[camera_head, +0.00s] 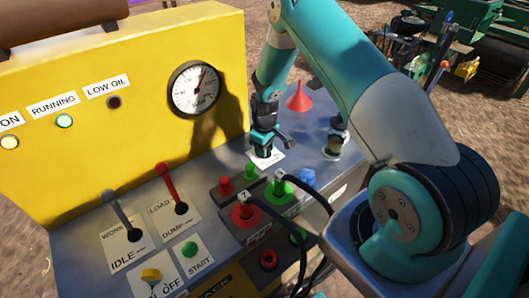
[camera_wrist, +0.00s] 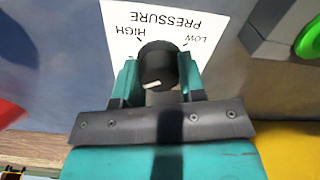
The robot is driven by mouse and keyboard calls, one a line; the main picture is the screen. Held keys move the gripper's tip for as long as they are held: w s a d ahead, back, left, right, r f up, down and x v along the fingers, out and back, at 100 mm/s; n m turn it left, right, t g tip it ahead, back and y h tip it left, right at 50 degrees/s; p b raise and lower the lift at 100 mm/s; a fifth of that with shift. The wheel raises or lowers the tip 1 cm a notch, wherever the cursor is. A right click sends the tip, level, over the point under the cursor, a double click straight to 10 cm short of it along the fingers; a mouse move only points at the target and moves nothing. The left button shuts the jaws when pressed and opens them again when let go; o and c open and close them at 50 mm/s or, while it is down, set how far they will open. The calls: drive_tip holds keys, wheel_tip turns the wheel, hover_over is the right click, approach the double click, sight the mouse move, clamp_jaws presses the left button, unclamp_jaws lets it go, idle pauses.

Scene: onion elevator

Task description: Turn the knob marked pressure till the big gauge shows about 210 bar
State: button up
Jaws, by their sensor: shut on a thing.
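The pressure knob is a black round knob (camera_wrist: 157,66) with a white pointer line, on a white label (camera_wrist: 170,18) reading PRESSURE, LOW and HIGH, upside down in the wrist view. My gripper (camera_wrist: 157,78) has its two teal fingers shut on the knob's sides; in the head view my gripper (camera_head: 266,143) stands over the label on the grey panel and hides the knob. The big gauge (camera_head: 195,88) is white-faced with a dark rim on the yellow panel. Its needle points up and slightly right; the numbers are too small to read.
Left of my gripper are red and green fittings (camera_head: 246,213) with black hoses, a red-handled lever (camera_head: 167,180) and a grey-handled lever (camera_head: 117,208). A red funnel (camera_head: 299,98) stands behind my gripper. The RUNNING lamp (camera_head: 64,121) is lit pale green; the LOW OIL lamp (camera_head: 114,102) is dark.

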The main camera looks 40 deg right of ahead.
drive_tip(key=m+b, duration=0.2)
drive_tip(key=m, duration=0.3)
drive_tip(key=shift+m, duration=0.3)
drive_tip(key=m+b, duration=0.2)
drive_tip(key=m, duration=0.3)
drive_tip(key=shift+m, duration=0.3)
drive_tip(key=o, duration=0.9)
drive_tip(key=shift+o, duration=0.2)
wheel_tip(320, 180, up, 18)
drive_tip(key=b, duration=0.2)
drive_tip(key=shift+f, duration=0.25)
